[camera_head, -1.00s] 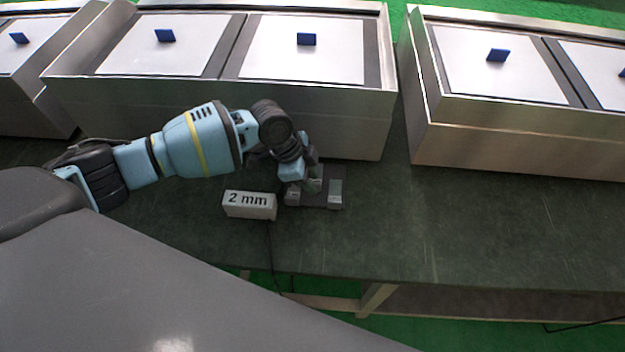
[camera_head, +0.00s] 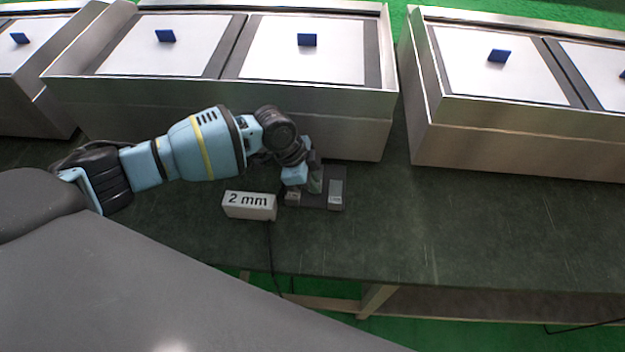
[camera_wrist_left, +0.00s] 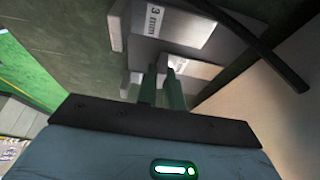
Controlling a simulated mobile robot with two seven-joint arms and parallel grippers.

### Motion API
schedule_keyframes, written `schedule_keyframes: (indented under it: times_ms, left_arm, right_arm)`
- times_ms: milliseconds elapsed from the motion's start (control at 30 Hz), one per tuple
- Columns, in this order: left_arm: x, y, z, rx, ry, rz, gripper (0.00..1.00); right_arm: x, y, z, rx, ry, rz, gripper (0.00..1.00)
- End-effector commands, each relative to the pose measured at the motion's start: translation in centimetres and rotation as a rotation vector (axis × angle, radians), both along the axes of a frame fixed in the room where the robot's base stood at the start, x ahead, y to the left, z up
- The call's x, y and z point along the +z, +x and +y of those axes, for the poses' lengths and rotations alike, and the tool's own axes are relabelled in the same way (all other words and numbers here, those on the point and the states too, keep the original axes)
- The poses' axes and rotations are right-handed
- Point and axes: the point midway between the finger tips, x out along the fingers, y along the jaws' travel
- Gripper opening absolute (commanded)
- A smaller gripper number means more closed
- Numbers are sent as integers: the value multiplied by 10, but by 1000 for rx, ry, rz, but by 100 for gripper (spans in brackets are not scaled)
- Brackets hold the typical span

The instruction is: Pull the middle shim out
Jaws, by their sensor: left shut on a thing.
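In the head view my left gripper (camera_head: 315,182) points down over a small dark tray (camera_head: 322,205). A grey shim (camera_head: 336,195) lies on the tray's right side, and another grey shim (camera_head: 292,198) shows at its left. The middle shim is mostly hidden by my gripper in the head view. In the left wrist view my gripper's two green fingers (camera_wrist_left: 163,90) are close together, shut on the middle shim (camera_wrist_left: 188,68). The wrist view does not show clearly whether this shim is clear of the tray. My right gripper is in neither view.
A block labelled "2 mm" (camera_head: 249,205) stands left of the tray. A block labelled "3 mm" (camera_wrist_left: 172,22) shows in the wrist view. Metal boxes with white lids (camera_head: 305,50) stand behind. The dark table (camera_head: 470,220) is clear to the right.

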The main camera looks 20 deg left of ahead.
Motion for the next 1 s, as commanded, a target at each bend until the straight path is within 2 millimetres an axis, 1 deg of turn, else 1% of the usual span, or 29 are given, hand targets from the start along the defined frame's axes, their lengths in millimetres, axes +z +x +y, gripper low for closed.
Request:
schedule_keyframes:
  times_ms: [67,267,433,600,800,833,967,1000]
  left_arm:
    - [1,-4,-1,0,1,1,0]
    - [2,-28,-8,-2,2,3,0]
    - [2,-44,-12,-2,1,3,0]
    - [-1,-48,-14,-2,1,4,0]
    - [-2,-49,-14,-4,0,6,0]
    - [-2,-49,-14,-4,0,7,12]
    - [-1,-49,-14,-4,0,6,29]
    - [-1,-48,-14,-3,0,5,31]
  right_arm:
    - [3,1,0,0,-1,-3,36]
    - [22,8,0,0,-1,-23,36]
    - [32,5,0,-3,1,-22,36]
    - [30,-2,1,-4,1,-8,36]
    - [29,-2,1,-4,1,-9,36]
    - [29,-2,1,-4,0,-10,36]
    - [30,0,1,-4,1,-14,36]
    - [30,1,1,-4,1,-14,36]
